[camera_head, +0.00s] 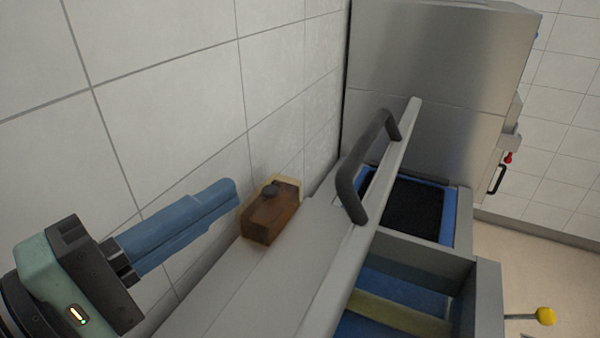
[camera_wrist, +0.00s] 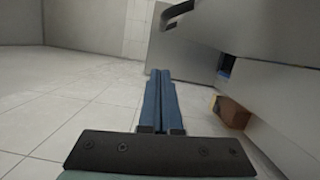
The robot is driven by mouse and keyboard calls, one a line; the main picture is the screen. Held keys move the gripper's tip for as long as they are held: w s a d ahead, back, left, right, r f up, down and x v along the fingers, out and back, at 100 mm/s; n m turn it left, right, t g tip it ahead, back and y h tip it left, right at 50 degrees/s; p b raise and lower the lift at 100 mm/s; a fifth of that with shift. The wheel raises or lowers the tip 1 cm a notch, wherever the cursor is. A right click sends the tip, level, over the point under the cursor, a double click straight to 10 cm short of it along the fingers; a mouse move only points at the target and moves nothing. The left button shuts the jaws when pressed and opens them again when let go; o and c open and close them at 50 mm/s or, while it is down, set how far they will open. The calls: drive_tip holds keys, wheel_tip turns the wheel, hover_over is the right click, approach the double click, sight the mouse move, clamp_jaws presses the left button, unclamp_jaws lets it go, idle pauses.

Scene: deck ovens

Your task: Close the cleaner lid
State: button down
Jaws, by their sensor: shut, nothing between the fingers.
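The cleaner lid (camera_head: 285,280) is a pale grey panel with a dark bar handle (camera_head: 368,160) along its far edge. It stands raised and tilted, with the blue-lined cleaner box (camera_head: 488,300) uncovered to its right. In the wrist view the lid (camera_wrist: 265,85) is a large grey slab at the right, with the handle (camera_wrist: 177,12) at the top. My gripper (camera_head: 234,190), with long blue fingers, is on the wall side of the lid. Its fingers (camera_wrist: 160,72) are shut together and empty, apart from the lid and handle.
A brown wooden block (camera_head: 272,215) is close beyond my fingertips, beside the lid; it also shows in the wrist view (camera_wrist: 231,112). A tiled wall (camera_head: 160,110) runs along the left. A steel cabinet (camera_head: 430,50) stands behind the cleaner. A yellow knob (camera_head: 545,316) sticks out at lower right.

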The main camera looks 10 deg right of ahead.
drive_tip(key=w+d+p, duration=0.5)
drive_tip(key=d, duration=0.5)
drive_tip(key=shift+d+p, duration=0.3)
drive_tip(key=shift+p, duration=0.05)
drive_tip(key=shift+w+r, duration=0.1)
